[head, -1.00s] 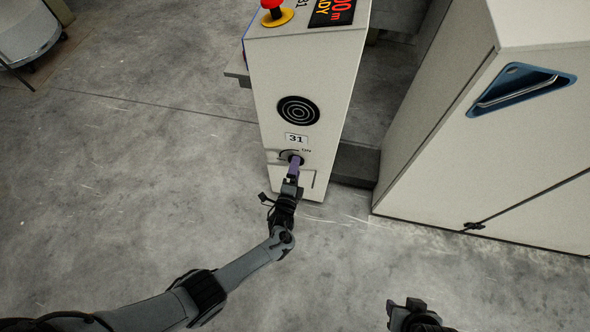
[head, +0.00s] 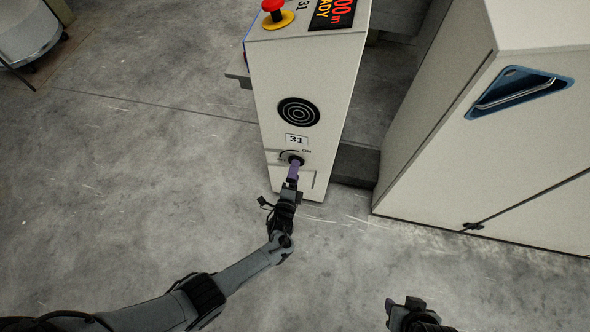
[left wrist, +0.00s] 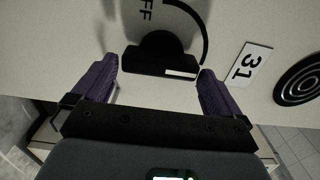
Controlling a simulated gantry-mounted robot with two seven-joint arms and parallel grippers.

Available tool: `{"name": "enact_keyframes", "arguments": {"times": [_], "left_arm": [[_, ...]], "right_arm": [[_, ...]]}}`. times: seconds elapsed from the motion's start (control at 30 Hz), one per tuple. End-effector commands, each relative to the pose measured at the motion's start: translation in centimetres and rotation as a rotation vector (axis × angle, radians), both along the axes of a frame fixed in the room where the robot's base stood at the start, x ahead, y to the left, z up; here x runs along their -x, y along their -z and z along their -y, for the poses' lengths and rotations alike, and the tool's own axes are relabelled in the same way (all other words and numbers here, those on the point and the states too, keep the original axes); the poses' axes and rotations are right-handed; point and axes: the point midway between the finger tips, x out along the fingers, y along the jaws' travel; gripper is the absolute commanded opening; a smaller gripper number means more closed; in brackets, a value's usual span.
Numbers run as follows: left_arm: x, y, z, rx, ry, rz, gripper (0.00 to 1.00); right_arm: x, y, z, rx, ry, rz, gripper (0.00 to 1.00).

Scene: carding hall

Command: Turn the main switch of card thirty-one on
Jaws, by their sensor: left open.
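The main switch (head: 296,159) is a black rotary knob low on the pale machine front, under a "31" plate (head: 296,139), with "ON" lettered at its upper right. In the left wrist view the knob (left wrist: 158,55) has a bar-shaped grip with a white mark near its right end. An arc and letters ending in "FF" show beside it. My left gripper (head: 293,173) is just in front of the switch. In the left wrist view its purple fingers (left wrist: 158,88) are apart, either side of the bar and not touching it. My right gripper (head: 407,306) is partly visible at the bottom edge.
A red emergency button (head: 272,8) on a yellow base and a lit display (head: 333,12) are on the machine top. A round black vent (head: 298,112) is above the plate. A pale cabinet (head: 500,150) with a blue recessed handle stands right.

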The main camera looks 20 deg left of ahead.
Motion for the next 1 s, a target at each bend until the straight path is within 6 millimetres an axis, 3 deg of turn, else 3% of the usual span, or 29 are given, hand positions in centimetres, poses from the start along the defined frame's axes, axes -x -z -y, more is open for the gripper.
{"name": "enact_keyframes", "arguments": {"times": [0.2, 0.5, 0.7, 1.0], "left_arm": [[3.8, -0.4, 0.6, 0.0, 0.0, -0.003, 1.0], [8.1, -0.2, 1.1, 0.0, -0.001, -0.001, 1.0], [9.2, -0.1, 1.2, 0.0, -0.001, 0.001, 1.0], [9.2, -0.1, 1.2, 0.0, -0.001, 0.001, 1.0]], "right_arm": [[0.0, -2.3, 0.1, 0.003, -0.002, 0.0, 0.43], [0.0, -3.8, 0.2, 0.011, -0.007, 0.001, 0.43], [0.0, -4.1, 0.2, 0.009, -0.006, 0.0, 0.43], [0.0, -4.1, 0.1, 0.004, -0.003, 0.001, 0.43]]}}
